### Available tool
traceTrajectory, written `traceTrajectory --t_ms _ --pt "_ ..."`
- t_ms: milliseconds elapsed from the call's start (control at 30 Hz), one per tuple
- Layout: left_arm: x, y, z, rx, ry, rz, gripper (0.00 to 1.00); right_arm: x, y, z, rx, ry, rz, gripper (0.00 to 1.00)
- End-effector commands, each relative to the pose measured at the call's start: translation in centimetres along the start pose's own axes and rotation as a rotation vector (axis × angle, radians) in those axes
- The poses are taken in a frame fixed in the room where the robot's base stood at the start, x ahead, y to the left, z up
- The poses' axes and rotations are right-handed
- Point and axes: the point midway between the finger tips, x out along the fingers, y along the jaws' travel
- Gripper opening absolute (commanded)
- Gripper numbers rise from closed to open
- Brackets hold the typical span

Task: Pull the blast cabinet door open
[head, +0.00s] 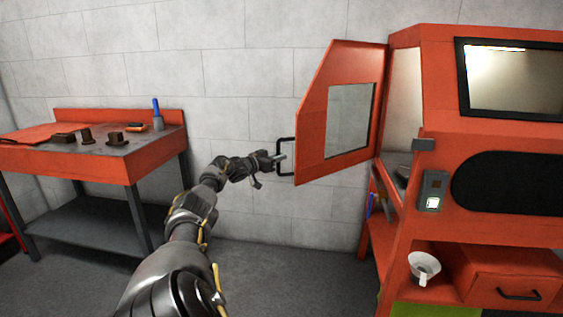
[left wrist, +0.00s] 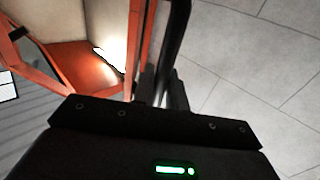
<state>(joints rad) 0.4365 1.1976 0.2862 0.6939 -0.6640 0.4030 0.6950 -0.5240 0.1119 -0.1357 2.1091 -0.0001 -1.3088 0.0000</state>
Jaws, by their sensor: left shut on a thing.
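The blast cabinet (head: 470,200) is a large red box on the right in the head view. Its side door (head: 311,130), red with a window, stands swung wide open to the left of the cabinet. A black bar handle (head: 286,139) is on the door's outer edge. My left gripper (head: 281,158) is shut on this handle. In the left wrist view the dark handle bar (left wrist: 176,40) runs down to the gripper, and the fingertips are mostly hidden behind the gripper body. My right gripper is in neither view.
A red workbench (head: 75,165) with small dark parts and a blue-handled tool (head: 156,112) stands at the left. The floor between bench and cabinet looks clear.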

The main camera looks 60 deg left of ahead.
Motion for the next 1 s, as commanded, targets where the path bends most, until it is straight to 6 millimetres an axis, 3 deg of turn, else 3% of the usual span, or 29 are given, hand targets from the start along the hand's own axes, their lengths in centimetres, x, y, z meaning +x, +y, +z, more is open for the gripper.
traceTrajectory --t_ms 367,400,533,1000 --pt "-0.03 -0.08 -0.01 0.0 0.0 -0.001 0.0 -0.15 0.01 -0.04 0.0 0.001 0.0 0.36" --pt "-0.02 -0.08 -0.01 0.0 0.0 -0.001 0.17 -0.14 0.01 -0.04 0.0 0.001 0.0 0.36" --pt "-0.02 -0.06 0.0 0.0 0.0 0.0 0.32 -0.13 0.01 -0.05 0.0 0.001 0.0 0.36" --pt "-0.64 0.09 0.12 -0.002 -0.001 0.003 0.32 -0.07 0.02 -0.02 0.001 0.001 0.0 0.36"
